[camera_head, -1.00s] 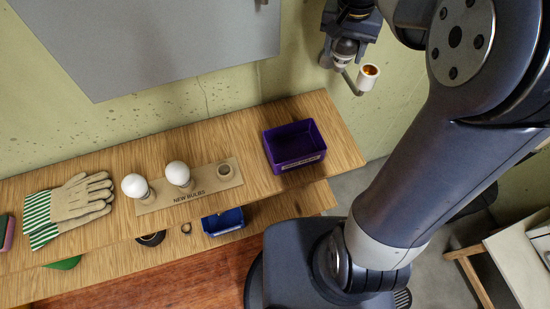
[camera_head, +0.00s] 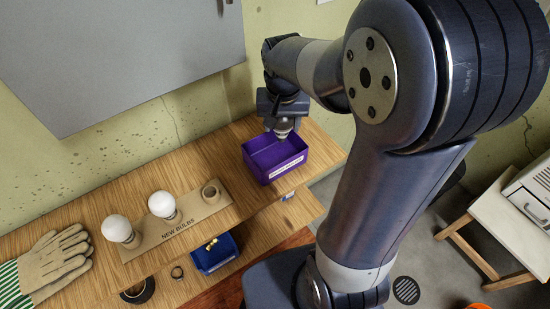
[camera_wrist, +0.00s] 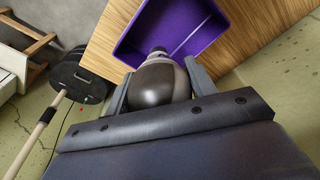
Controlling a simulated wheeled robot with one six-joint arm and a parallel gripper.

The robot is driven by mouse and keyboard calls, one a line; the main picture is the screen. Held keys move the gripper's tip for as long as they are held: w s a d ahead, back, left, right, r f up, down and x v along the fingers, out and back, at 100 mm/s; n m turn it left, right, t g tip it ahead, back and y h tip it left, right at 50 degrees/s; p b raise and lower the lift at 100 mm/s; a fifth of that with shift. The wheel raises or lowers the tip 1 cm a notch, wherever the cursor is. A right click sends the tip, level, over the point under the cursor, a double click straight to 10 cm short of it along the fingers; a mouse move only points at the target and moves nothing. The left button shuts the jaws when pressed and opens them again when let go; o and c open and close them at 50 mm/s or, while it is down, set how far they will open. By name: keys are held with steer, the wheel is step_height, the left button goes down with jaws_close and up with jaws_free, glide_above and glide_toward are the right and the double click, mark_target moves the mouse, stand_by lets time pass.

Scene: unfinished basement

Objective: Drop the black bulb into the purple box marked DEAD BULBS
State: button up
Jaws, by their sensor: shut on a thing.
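The purple box (camera_head: 256,166) stands on the right end of the wooden shelf, with a pale label on its front too small to read surely. It also shows in the wrist view (camera_wrist: 183,20), open and with no bulb seen in its visible part. My gripper (camera_head: 283,128) is above the box, pointing down. In the wrist view my gripper (camera_wrist: 159,84) is shut on the dark bulb (camera_wrist: 158,83), which has a blackened glass and a paler band. The bulb's narrow end points toward the box interior. The bulb is above the box, not seen touching it.
A NEW BULBS holder (camera_head: 180,222) with two white bulbs (camera_head: 162,204) and an empty socket hole stands left of the box. Work gloves (camera_head: 55,262) lie further left. A blue bin (camera_head: 214,255) sits on the lower shelf. A grey panel (camera_head: 120,60) hangs on the wall behind.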

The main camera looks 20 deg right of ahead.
steer(key=shift+f+b, duration=0.7)
steer(key=shift+f, duration=0.6)
steer(key=o, duration=1)
steer(key=shift+o, duration=0.2)
steer(key=shift+r, duration=0.15)
steer(key=r, duration=0.3)
steer(key=s+r, duration=0.1)
steer(key=r, duration=0.6)
steer(key=shift+s+a+r, duration=0.15)
steer(key=shift+a+r, duration=0.05)
steer(key=shift+r, duration=0.1)
